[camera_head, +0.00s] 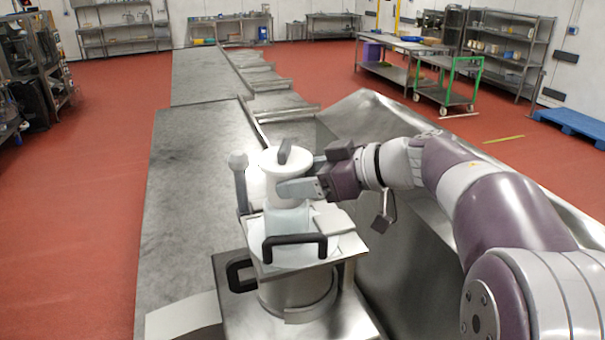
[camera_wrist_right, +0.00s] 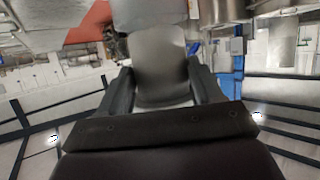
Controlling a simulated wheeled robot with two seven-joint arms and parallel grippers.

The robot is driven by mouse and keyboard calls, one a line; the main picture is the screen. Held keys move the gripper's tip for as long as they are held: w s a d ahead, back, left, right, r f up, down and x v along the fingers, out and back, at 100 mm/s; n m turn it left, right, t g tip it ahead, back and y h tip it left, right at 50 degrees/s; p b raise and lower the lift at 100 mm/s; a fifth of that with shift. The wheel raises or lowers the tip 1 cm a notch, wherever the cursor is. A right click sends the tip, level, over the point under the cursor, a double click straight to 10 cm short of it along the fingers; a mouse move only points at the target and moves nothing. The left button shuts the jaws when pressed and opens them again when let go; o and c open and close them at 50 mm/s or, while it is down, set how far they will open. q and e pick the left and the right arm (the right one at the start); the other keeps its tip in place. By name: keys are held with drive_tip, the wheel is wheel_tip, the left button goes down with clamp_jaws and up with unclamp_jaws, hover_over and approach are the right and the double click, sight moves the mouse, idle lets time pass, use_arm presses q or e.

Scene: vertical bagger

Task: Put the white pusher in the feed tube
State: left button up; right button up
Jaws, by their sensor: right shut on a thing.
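In the right wrist view, the pale pusher (camera_wrist_right: 160,65) sits between the two dark fingers. The feed tube (camera_head: 285,220) is pale and translucent, directly below the pusher. The pusher's lower end meets the tube's mouth; I cannot tell how far inside it is. My left gripper is not in view.
A long steel table (camera_head: 190,200) runs away on the left. A deep steel trough (camera_head: 400,240) lies under my right arm.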

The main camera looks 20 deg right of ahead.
drive_tip(key=shift+w+f, duration=0.1)
drive_tip(key=shift+f+b, duration=0.9)
drive_tip(key=shift+f, duration=0.85)
idle(0.3)
drive_tip(key=o, duration=1.5)
drive_tip(key=p+v, duration=0.4)
drive_tip(key=v, duration=0.3)
drive_tip(key=shift+r, duration=0.1)
